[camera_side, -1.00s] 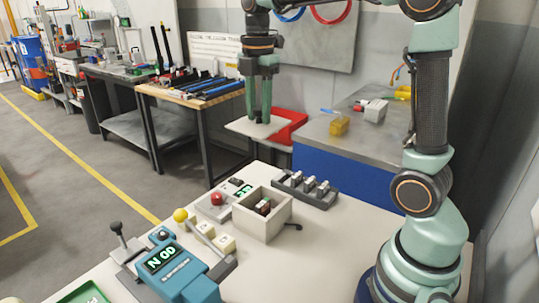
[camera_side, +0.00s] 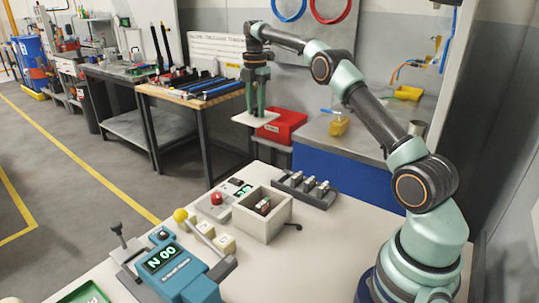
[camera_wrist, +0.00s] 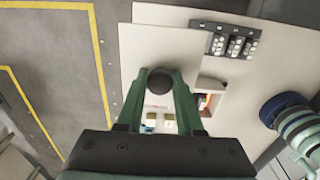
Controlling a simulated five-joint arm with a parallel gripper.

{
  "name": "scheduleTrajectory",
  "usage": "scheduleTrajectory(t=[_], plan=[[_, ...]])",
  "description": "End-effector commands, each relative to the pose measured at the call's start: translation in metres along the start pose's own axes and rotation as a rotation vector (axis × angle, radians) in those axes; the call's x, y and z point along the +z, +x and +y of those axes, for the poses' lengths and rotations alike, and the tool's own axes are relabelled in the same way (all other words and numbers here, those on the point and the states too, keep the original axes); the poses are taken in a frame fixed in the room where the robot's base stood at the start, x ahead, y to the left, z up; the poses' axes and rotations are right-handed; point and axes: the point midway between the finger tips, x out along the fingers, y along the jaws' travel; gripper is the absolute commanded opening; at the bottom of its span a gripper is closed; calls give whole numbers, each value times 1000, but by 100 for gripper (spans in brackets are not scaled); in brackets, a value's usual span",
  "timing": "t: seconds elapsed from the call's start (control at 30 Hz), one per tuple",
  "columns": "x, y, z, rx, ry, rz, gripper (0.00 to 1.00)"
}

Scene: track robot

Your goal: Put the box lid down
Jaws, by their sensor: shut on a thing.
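My gripper (camera_side: 256,99) is shut on the dark knob (camera_wrist: 159,81) of the box lid. The lid (camera_side: 252,119) is a flat, pale square plate, held level in the air beyond the table's far edge in the side view. In the wrist view the lid (camera_wrist: 160,50) fills the area around the knob and hides part of the table. The open box (camera_side: 262,216) is a pale square container on the white table, with a small dark and red item (camera_side: 263,206) inside it. The gripper is well above and behind the box in the side view.
A grey rack with several slots (camera_side: 305,188) stands just behind the box. A red button unit (camera_side: 216,199) and a teal device reading N 00 (camera_side: 172,266) are to its left. The white table (camera_side: 330,240) is bare to the box's right.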

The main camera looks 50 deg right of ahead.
Motion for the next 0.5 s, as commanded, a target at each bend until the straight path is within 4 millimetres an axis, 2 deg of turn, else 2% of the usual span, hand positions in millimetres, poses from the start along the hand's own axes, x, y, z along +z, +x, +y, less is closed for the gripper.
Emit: scheduleTrajectory(t=[0.17,0.27,0.5], plan=[[6,10,2,0,0,0,0],[6,23,2,-2,0,1,0],[6,78,1,-4,0,1,0]])
